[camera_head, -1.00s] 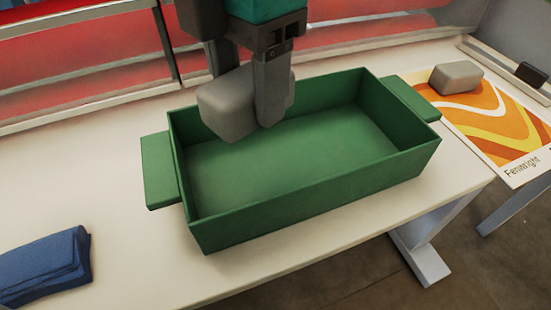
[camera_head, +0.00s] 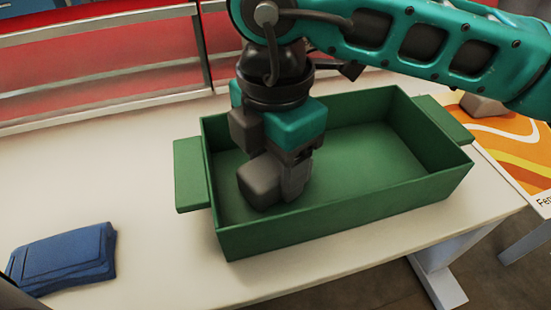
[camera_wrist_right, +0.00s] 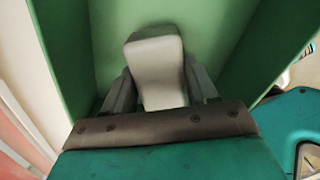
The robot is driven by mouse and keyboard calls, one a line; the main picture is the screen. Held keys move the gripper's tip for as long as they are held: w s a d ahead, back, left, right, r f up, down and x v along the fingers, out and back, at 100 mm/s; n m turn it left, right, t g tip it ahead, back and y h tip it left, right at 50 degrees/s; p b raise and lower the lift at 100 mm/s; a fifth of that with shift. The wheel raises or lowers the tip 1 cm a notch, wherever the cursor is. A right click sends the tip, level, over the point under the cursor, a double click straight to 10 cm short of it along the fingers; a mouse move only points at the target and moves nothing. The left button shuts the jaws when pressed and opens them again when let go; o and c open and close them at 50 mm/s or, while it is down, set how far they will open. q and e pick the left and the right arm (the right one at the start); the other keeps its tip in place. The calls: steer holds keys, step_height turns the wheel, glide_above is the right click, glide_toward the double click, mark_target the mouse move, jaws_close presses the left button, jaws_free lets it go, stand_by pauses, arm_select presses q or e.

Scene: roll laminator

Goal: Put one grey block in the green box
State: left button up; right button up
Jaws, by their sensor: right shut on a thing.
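The green box (camera_head: 375,160) stands on the white table with a handle at each end. My right gripper (camera_head: 285,180) points down inside the left part of the box. It is shut on a grey block (camera_head: 262,180), which is low inside the box; I cannot tell whether it touches the floor. In the right wrist view the block (camera_wrist_right: 157,70) sits between both fingers, with the box floor behind it. Another grey block (camera_head: 482,106) lies on the orange patterned sheet at the right, partly hidden by my right arm. My left gripper is not in view.
A folded blue cloth (camera_head: 65,258) lies on the table at the lower left. The orange patterned sheet (camera_head: 515,150) is right of the box. The right part of the box floor is empty. A red panel with metal rails (camera_head: 110,50) runs behind the table.

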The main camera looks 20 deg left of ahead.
mark_target(275, 163)
steer(key=shift+f+b, duration=0.15)
steer(key=shift+b, duration=0.15)
steer(key=o, duration=1.5)
step_height(275, 163, up, 12)
steer(key=shift+r+p, duration=0.2)
steer(key=shift+p, duration=0.2)
